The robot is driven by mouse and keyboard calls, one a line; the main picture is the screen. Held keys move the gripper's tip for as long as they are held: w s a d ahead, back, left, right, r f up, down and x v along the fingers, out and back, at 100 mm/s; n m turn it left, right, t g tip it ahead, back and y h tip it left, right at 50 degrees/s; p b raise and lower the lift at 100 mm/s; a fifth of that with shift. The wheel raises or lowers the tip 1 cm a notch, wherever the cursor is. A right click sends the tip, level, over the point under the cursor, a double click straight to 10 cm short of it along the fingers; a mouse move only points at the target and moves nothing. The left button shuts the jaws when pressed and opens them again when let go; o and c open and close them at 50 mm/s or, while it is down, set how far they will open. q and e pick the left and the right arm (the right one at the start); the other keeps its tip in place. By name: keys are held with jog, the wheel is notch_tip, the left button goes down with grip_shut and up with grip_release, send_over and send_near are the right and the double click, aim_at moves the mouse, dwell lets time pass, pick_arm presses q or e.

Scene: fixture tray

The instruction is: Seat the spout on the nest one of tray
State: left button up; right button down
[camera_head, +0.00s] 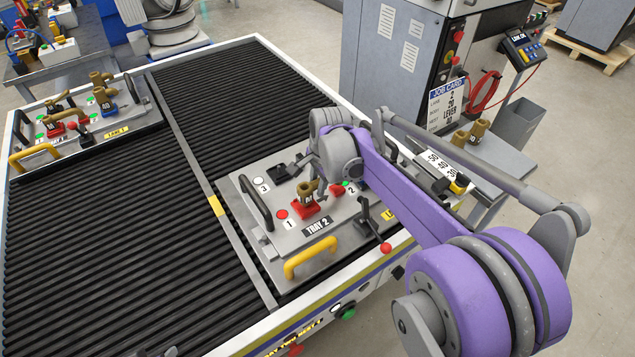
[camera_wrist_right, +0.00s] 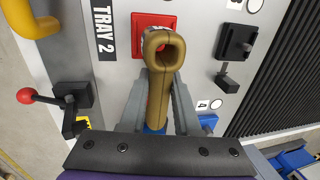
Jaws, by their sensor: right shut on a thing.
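The brass spout (camera_head: 306,189) is at the red block of nest one (camera_head: 306,208) on tray 2 (camera_head: 333,240). In the right wrist view the spout (camera_wrist_right: 164,48) shows its open mouth and overlaps the red block (camera_wrist_right: 143,24). My right gripper (camera_head: 321,186) is shut on the spout; its two grey fingers (camera_wrist_right: 160,95) flank the spout's body in the wrist view. The spout's lower end is hidden, so I cannot tell whether it is down in the nest or just above it. My left gripper is not in view.
On tray 2 are a yellow handle (camera_head: 310,262), a red-knobbed lever (camera_head: 385,247) and a black block (camera_head: 284,171) by label 3. Tray 1 (camera_head: 140,115) holds similar brass parts at the left. More brass parts (camera_head: 478,130) stand on the side shelf. The ribbed bed (camera_head: 110,240) between is clear.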

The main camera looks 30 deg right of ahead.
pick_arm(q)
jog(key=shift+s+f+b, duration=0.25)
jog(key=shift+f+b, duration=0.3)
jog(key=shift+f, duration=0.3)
pick_arm(e)
jog(key=shift+f, duration=1.05)
jog(key=c, duration=0.5)
grip_release()
jog(key=shift+c, duration=0.2)
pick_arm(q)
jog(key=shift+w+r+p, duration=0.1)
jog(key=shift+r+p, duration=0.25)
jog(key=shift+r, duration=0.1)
pick_arm(e)
notch_tip(320, 180, up, 11)
jog(key=s, duration=0.2)
jog(key=shift+f, duration=0.2)
